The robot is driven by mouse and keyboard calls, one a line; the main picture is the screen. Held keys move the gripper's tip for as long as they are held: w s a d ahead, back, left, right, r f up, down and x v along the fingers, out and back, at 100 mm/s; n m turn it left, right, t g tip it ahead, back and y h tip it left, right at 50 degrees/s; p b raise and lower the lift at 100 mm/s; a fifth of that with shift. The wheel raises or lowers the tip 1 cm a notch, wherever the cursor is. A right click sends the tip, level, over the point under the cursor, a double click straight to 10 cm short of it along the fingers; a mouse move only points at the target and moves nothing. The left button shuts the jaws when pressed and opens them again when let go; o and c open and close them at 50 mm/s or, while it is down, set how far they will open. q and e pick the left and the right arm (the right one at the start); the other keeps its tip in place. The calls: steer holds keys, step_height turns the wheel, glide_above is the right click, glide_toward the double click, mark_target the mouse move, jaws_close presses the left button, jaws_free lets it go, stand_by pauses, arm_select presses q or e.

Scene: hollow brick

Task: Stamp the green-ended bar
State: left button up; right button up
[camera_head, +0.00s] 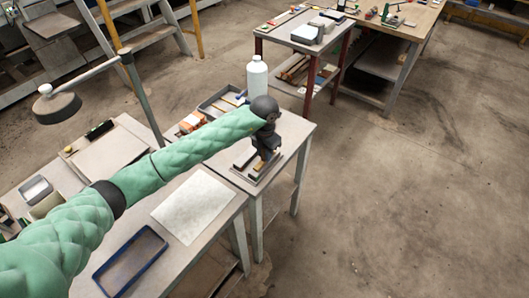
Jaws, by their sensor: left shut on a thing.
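My left gripper (264,156) points down over the far table, at the end of my green padded arm. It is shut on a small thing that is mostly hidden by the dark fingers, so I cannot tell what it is. A low dark holder (257,175) with pale and brownish parts lies right under and around the fingertips. A pale block (244,158) lies just left of the gripper. I cannot pick out a green end on any bar here. My right gripper is not in view.
A white bottle (257,78) and a grey tray (213,104) stand behind my arm. A white sheet (194,206) and a blue-rimmed tray (131,262) lie on the near table. A lamp (58,104) hangs at left. Floor at right is clear.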

arm_select(q)
steer(key=shift+s+f, duration=0.1)
steer(key=shift+r+p, duration=0.75)
steer(key=shift+r, duration=2.8)
